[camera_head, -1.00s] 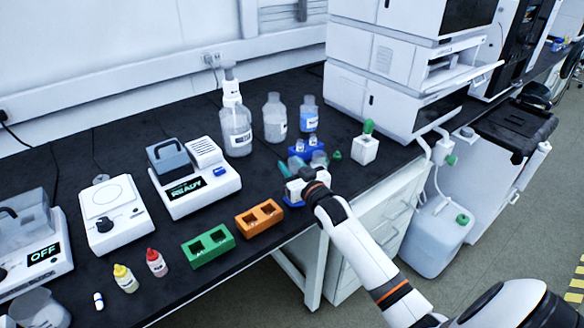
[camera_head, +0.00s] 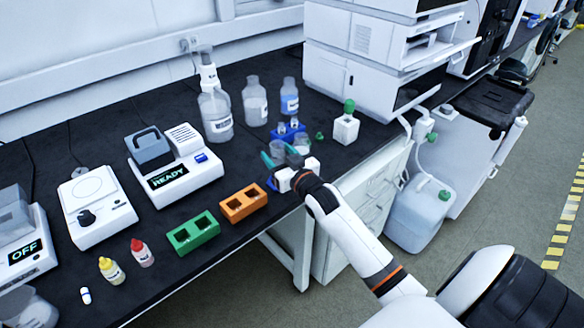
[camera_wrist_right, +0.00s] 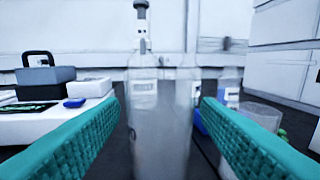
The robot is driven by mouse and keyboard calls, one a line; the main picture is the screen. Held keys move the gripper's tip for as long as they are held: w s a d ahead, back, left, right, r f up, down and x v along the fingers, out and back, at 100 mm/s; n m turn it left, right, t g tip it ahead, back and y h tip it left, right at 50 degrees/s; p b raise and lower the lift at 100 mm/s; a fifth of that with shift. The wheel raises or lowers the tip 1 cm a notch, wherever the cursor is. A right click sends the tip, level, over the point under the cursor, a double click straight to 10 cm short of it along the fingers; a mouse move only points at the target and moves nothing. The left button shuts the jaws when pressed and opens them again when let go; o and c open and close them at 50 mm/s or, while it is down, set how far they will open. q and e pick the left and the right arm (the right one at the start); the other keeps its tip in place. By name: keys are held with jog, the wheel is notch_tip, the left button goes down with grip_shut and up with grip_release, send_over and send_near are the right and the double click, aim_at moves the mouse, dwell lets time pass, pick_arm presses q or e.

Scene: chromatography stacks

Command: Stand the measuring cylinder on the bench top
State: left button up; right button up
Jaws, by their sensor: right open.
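My right gripper (camera_head: 279,158) is open over the bench top (camera_head: 225,165), near its front edge, with teal fingers pointing towards the back. In the right wrist view the fingers (camera_wrist_right: 160,125) stand apart on either side of a clear, upright glass shape. I cannot tell whether that shape is the measuring cylinder or the dispenser bottle (camera_head: 215,117) behind. No measuring cylinder can be made out for certain in the head view; the gripper hides part of that area. A blue piece (camera_head: 272,184) shows beside the gripper, partly hidden. My left gripper is not in view.
Clear glassware (camera_head: 303,144) and a blue holder (camera_head: 287,131) stand close behind the gripper. Two bottles (camera_head: 256,108) (camera_head: 290,103) stand further back. An orange rack (camera_head: 243,203) and green rack (camera_head: 193,234) lie to the left.

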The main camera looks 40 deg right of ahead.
jog(key=s, duration=0.9)
jog(key=shift+s+a, duration=0.15)
jog(key=shift+a, duration=0.25)
